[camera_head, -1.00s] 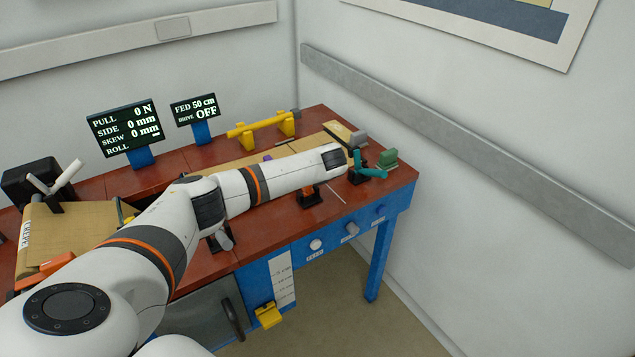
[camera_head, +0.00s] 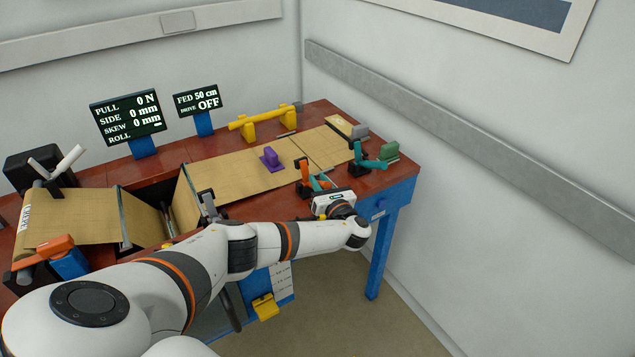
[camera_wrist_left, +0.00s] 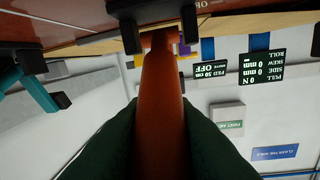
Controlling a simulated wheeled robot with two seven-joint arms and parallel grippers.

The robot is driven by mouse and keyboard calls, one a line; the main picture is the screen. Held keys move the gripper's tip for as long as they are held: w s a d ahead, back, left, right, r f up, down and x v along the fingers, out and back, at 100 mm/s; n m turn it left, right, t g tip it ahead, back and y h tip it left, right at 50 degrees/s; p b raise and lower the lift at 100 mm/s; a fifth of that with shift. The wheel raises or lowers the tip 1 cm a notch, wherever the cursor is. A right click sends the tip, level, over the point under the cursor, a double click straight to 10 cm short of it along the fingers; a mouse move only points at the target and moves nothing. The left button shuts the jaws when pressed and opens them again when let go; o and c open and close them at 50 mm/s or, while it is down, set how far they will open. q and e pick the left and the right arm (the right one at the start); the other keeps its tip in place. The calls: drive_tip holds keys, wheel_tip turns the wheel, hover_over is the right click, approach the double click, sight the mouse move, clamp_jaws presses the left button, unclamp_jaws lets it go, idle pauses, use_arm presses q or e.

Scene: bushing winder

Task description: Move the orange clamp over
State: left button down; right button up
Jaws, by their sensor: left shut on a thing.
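The orange clamp (camera_head: 305,171) stands near the front edge of the red-brown bench, with its orange handle upright on a dark base. My left gripper (camera_head: 319,183) reaches it from the front right, and its fingers are shut on the handle. In the left wrist view, the orange handle (camera_wrist_left: 161,110) runs up the middle between two dark green fingers (camera_wrist_left: 160,145). The clamp's dark base is partly hidden by the gripper in the head view. My right gripper is not in view.
A purple piece (camera_head: 270,158) sits on the tan sheet (camera_head: 235,170) to the left. The bench's right end meets open floor.

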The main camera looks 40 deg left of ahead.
use_arm(q)
drive_tip(key=shift+s+d+f+y+b, duration=0.1)
drive_tip(key=shift+d+f+y+b, duration=0.1)
drive_tip(key=shift+f+y+b, duration=0.15)
drive_tip(key=shift+t, duration=0.3)
drive_tip(key=c, duration=1.2)
unclamp_jaws()
drive_tip(key=shift+c, duration=0.2)
drive_tip(key=b+v, duration=0.1)
drive_tip(key=v, duration=1.1)
